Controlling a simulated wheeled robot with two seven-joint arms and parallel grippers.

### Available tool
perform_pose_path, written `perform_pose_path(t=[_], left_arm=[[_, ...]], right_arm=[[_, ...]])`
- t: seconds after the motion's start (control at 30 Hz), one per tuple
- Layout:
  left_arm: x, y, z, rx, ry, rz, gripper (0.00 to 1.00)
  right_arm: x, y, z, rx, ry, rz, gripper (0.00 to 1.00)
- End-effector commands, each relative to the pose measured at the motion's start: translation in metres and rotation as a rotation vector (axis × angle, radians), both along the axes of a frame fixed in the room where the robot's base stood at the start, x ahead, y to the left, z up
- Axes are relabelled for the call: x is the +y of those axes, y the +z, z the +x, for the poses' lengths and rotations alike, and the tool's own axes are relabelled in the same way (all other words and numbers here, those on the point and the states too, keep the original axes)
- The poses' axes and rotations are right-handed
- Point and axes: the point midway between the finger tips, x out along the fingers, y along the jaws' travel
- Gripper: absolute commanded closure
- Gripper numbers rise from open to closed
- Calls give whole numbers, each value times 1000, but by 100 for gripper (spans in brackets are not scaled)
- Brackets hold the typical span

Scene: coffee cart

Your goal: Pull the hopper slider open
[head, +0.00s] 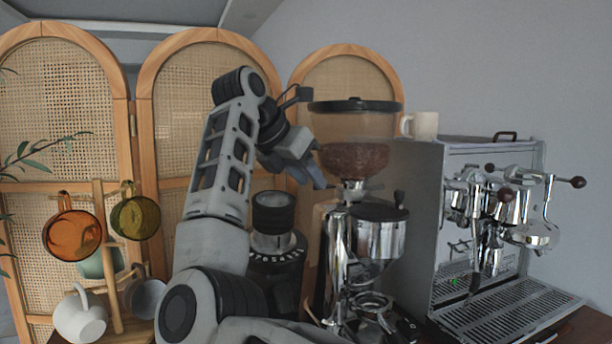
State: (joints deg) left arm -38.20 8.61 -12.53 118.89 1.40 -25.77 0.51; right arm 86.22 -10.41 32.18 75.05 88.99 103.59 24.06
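The coffee grinder (335,255) stands right of centre in the head view. Its clear hopper (355,125) has a dark lid and holds brown beans. The hopper's neck (354,188) is narrow and metallic. I cannot clearly make out the slider near this neck. My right gripper (322,178) is just left of the neck, at about its height, pointing right and down. Its fingers are small and partly overlapped, so I cannot tell whether they are open or touch anything. My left gripper is not in view.
An espresso machine (490,153) stands right of the grinder, with a white cup (425,125) on top. A wooden mug stand (108,250) with several mugs is at the left. A round dark-and-silver item (273,215) stands behind my arm. Rattan screens (180,110) close off the back.

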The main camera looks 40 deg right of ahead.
Motion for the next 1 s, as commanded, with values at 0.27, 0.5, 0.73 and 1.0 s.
perform_pose_path(t=[0.27,0.5,0.73,1.0], left_arm=[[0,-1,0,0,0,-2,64],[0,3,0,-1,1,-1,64],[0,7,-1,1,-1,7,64],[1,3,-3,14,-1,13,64]], right_arm=[[24,25,0,-2,4,-2,67],[66,68,0,-3,6,-2,67],[99,100,0,-1,4,-1,67],[113,113,0,0,3,0,67]])
